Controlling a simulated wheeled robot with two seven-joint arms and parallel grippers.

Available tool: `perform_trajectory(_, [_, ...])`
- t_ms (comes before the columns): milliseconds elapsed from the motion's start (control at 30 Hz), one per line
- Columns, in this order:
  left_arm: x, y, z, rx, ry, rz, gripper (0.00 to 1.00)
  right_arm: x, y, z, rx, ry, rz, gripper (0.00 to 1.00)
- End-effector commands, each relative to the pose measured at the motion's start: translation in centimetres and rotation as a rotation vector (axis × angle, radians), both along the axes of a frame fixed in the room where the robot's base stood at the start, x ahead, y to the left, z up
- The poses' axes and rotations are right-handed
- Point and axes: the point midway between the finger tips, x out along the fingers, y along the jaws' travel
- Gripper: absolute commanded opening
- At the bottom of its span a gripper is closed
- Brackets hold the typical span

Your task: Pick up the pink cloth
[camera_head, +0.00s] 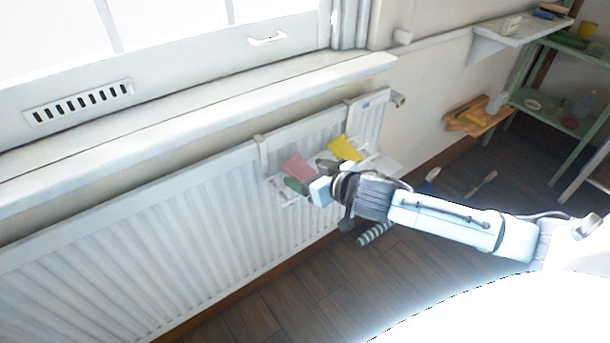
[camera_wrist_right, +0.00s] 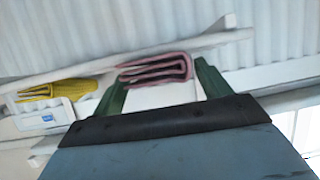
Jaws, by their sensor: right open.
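The pink cloth (camera_head: 297,167) hangs folded over a white rail on the front of the radiator. In the right wrist view the cloth (camera_wrist_right: 155,68) shows its folded edge, layers stacked, just beyond and between the fingertips. My right gripper (camera_head: 309,176) is open, with its green fingers spread at the cloth. In the right wrist view the gripper (camera_wrist_right: 161,76) has one finger near each side of the cloth; I cannot tell whether either touches it. My left gripper is not in view.
A yellow cloth (camera_head: 345,149) hangs beside the pink one; it also shows in the right wrist view (camera_wrist_right: 52,90). The radiator (camera_head: 150,240) stands behind, under a window sill (camera_head: 200,115). A striped roll (camera_head: 375,233) lies on the wooden floor. Shelves stand at the right.

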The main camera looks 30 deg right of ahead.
Motion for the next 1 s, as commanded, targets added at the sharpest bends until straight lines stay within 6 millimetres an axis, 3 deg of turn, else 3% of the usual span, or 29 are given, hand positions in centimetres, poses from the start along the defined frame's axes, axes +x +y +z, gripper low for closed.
perform_trajectory(167, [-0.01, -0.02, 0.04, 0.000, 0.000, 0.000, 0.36, -0.02, 0.03, -0.01, 0.000, 0.001, 0.000, 0.76])
perform_trajectory(533, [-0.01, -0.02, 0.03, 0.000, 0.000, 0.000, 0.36, -0.03, 0.03, -0.01, 0.000, 0.000, 0.001, 0.29])
perform_trajectory(1000, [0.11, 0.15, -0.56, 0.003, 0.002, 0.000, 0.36, -0.01, 0.01, 0.94, 0.001, -0.001, 0.001, 0.28])
